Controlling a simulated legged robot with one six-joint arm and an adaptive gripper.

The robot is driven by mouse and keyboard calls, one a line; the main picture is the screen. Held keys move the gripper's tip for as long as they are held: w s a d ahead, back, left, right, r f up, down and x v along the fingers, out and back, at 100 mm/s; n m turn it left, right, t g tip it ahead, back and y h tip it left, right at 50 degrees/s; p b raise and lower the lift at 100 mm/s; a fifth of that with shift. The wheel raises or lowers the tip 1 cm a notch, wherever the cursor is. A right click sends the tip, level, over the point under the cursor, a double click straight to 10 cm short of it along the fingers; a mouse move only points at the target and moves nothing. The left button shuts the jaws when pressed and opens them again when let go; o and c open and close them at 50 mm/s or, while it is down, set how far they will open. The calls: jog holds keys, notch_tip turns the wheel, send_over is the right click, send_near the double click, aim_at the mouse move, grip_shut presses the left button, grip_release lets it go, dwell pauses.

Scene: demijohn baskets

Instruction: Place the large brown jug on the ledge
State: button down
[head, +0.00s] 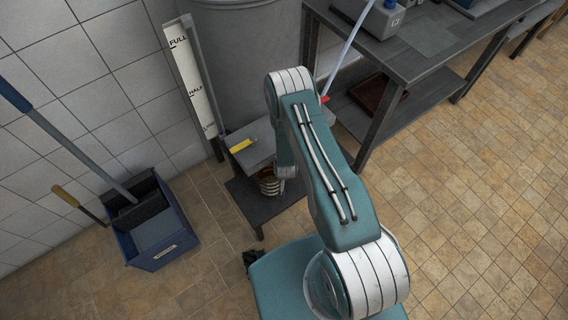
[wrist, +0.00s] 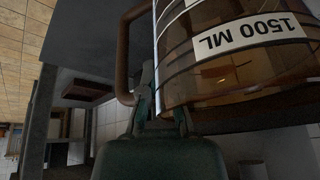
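In the head view a banded amber part of the jug (head: 268,186) shows under my arm, at a low dark stand (head: 262,209). Which surface is the ledge is unclear.
A grey barrel (head: 255,60) stands behind the low stand, and a yellow object (head: 242,145) lies on the stand's upper surface. A dark table (head: 425,50) with a lower shelf is at the right. A blue bin (head: 160,235) is on the left. The right floor is clear.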

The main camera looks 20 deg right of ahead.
jog(key=shift+s+f, duration=0.25)
jog(key=c, duration=0.8)
grip_release()
jog(key=shift+a, duration=0.2)
jog(key=d+v, duration=0.1)
jog(key=v, duration=1.1)
jog(key=shift+a, duration=0.3)
